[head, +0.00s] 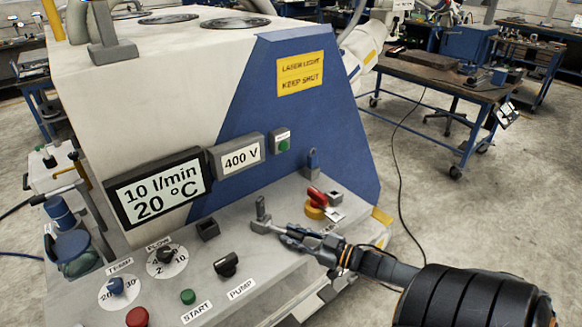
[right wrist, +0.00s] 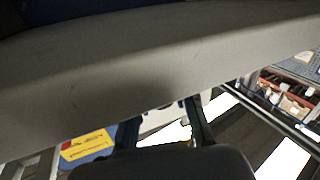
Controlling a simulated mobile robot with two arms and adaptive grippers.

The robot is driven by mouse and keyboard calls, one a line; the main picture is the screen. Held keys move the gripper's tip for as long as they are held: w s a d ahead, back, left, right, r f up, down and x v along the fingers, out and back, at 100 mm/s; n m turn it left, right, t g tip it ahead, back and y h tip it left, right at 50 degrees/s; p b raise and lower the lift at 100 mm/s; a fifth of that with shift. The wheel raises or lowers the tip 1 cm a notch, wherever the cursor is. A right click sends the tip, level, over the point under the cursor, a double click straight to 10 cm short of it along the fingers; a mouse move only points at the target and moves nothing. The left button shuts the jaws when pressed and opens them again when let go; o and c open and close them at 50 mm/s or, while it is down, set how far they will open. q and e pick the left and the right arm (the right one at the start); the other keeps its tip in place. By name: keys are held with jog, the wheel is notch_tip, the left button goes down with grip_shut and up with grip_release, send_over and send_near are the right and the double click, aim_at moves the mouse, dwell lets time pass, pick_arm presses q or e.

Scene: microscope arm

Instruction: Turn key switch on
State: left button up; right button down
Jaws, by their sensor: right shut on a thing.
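My right gripper (head: 284,233) reaches in from the lower right over the grey sloping control panel (head: 255,284). It is shut on a small grey lever-like piece (head: 261,211), which stands upright at its tip. The contact itself is hard to make out. A red-handled switch (head: 317,196) on a round yellow base sits just beyond the gripper, apart from it. I cannot tell for certain which fitting is the key switch. In the right wrist view, the dark fingers (right wrist: 164,128) show beyond a large grey edge, and their tips are hidden. My left gripper is not in view.
The panel also bears the black PUMP knob (head: 226,264), green START button (head: 188,297), red button (head: 137,317), FLOW dial (head: 166,258) and blue TEMP knob (head: 116,286). A display (head: 157,190) stands behind. Open floor and a workbench (head: 440,76) lie to the right.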

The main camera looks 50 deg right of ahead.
jog(key=c, duration=1.1)
grip_release()
jog(key=shift+f, duration=0.1)
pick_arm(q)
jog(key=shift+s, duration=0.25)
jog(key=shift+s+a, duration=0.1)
pick_arm(e)
jog(key=v, duration=1.2)
